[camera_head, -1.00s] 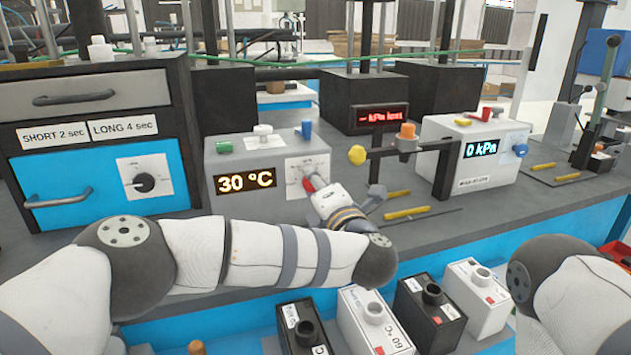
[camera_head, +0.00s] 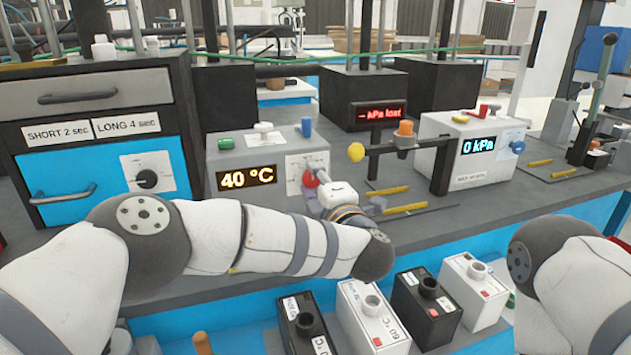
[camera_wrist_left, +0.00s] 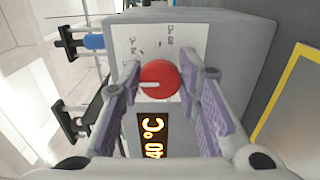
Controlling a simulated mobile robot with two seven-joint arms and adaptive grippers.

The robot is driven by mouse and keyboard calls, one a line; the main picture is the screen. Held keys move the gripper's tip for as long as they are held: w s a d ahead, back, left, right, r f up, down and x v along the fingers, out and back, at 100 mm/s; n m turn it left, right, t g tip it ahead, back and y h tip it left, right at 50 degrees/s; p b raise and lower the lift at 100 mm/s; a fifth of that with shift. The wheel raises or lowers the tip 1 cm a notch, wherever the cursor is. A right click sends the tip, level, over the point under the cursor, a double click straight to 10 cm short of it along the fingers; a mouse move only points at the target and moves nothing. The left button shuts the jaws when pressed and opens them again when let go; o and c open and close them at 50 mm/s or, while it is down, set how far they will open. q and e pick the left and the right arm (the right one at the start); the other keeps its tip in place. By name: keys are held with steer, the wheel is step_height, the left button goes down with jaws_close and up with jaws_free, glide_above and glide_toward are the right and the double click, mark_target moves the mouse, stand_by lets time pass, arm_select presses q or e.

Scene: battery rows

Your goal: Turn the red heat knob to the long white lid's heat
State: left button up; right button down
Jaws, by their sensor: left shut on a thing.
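The red heat knob (camera_head: 310,177) is on the front of the grey heater box (camera_head: 225,155), whose display (camera_head: 247,179) reads 40 °C. My left gripper (camera_head: 318,186) is shut on the knob. In the left wrist view, the red knob (camera_wrist_left: 159,80) with its white pointer line sits between the two purple-padded fingers. Small dial marks around it are too blurred to read. A white box (camera_head: 365,318) at the front carries a label reading 60 °C. Another white box (camera_head: 474,290) stands at the right end of that row. My right gripper is out of view.
Black boxes (camera_head: 305,325) (camera_head: 427,309) stand in the same front row. A blue drawer unit (camera_head: 100,180) with a black dial is at left. Yellow rods lie on the bench.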

arm_select(q)
steer(key=shift+f, duration=0.1)
steer(key=o, duration=1.1)
steer(key=v, duration=1.2)
